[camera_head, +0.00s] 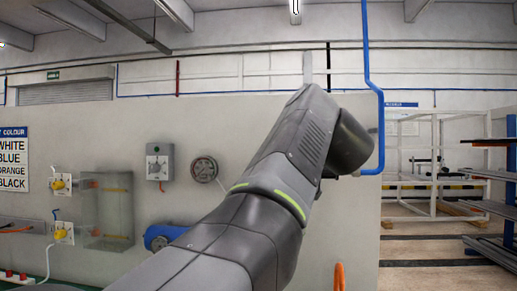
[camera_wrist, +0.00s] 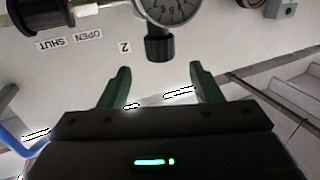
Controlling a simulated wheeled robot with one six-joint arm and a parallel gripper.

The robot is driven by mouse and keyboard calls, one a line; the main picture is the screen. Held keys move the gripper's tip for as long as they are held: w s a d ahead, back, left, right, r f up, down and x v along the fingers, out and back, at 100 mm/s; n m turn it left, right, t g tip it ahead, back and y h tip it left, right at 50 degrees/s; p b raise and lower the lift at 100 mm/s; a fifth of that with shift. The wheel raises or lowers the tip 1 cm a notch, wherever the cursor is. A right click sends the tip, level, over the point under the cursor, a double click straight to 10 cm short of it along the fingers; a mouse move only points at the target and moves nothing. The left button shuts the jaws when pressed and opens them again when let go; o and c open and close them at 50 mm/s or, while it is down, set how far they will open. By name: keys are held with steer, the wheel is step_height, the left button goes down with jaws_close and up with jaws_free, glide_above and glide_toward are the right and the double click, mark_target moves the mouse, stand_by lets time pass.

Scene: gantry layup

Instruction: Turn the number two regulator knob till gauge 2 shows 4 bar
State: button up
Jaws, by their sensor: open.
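The gauge (camera_wrist: 168,8) is at the top of the wrist view, its upper part cut off by the frame edge. Its reading is too small and cropped to tell. A black regulator knob (camera_wrist: 160,46) is joined to it, beside a white label with an upside-down 2 (camera_wrist: 124,47). My gripper (camera_wrist: 159,68) is open and empty. Its two green fingers point toward the knob, one to each side of its line, with their tips short of it. In the head view my arm blocks the sight of my gripper; I cannot make out this gauge or knob there.
In the wrist view, SHUT (camera_wrist: 50,44) and OPEN (camera_wrist: 88,35) labels sit left of the knob, near another dark knob (camera_wrist: 40,12) at the corner. The head view shows a grey box (camera_head: 159,161), a round reel (camera_head: 204,170), yellow fittings (camera_head: 61,184) and a blue pipe (camera_head: 373,120).

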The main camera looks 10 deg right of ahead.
steer(key=shift+s+d, duration=0.2)
steer(key=shift+s, duration=2.2)
steer(key=shift+w, duration=0.1)
steer(key=w, duration=0.4)
steer(key=w+p, duration=0.1)
steer(key=w, duration=0.4)
steer(key=w+a, duration=0.1)
steer(key=w, duration=0.3)
steer(key=shift+w+a+p, duration=0.1)
steer(key=shift+w+p, duration=0.2)
steer(key=shift+p, duration=0.05)
steer(key=shift+s, duration=0.1)
